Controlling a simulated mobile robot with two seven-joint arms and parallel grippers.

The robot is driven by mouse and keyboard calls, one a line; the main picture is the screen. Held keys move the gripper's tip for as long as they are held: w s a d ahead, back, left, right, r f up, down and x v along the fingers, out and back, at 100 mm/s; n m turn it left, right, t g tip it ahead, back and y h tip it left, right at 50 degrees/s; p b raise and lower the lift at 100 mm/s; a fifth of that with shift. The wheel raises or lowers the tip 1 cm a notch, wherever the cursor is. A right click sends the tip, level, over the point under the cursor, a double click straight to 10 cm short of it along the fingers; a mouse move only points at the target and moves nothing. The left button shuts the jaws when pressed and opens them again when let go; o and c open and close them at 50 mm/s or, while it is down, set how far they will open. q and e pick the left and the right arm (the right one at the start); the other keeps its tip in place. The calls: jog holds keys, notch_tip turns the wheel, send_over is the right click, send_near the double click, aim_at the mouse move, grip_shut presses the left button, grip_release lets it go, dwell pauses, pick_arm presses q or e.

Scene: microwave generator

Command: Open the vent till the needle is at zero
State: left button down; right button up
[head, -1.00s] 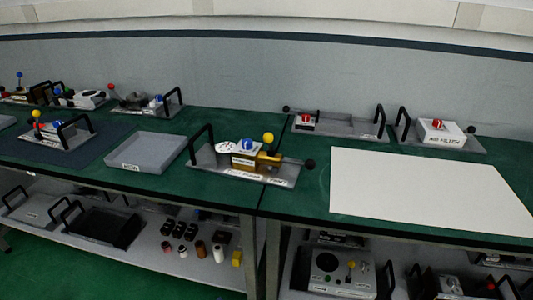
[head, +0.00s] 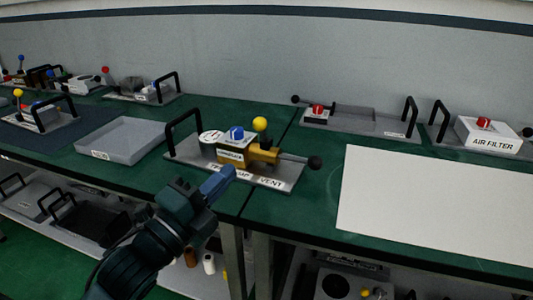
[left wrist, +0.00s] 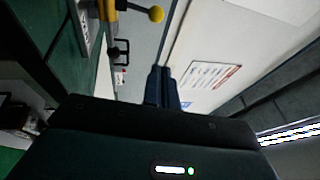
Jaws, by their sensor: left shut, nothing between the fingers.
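The pump unit (head: 283,182) stands on the green bench, on a grey base plate whose front label reads VENT. It has a white round gauge (head: 211,136), a blue knob (head: 237,132), a yellow ball (head: 260,124), a brass-yellow body (head: 263,156) and a rod with a black ball (head: 315,163) at right, near the VENT label. The needle is too small to read. My left gripper (head: 226,174) is shut and empty, in front of the unit's front edge, apart from the black ball. In the left wrist view its closed fingers (left wrist: 162,78) point past the yellow ball (left wrist: 156,13). My right gripper is not seen.
A black handle (head: 183,123) rises at the unit's left end. A grey tray (head: 121,138) lies left of it. A white sheet (head: 435,205) covers the bench at right, with an air filter unit (head: 488,137) behind it. A shelf runs below the bench.

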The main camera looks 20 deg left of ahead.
pick_arm(q)
notch_tip(320, 180, down, 2)
jog(key=shift+s+b, duration=0.1)
jog(key=shift+b, duration=0.3)
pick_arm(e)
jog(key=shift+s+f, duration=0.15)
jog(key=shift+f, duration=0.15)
pick_arm(q)
jog(key=p, duration=0.2)
send_near(262, 131)
jog(key=w+d+r, duration=0.2)
jog(key=w+d, duration=0.1)
jog(key=w, duration=0.1)
jog(key=shift+w+r, duration=0.2)
jog(key=shift+w, duration=0.4)
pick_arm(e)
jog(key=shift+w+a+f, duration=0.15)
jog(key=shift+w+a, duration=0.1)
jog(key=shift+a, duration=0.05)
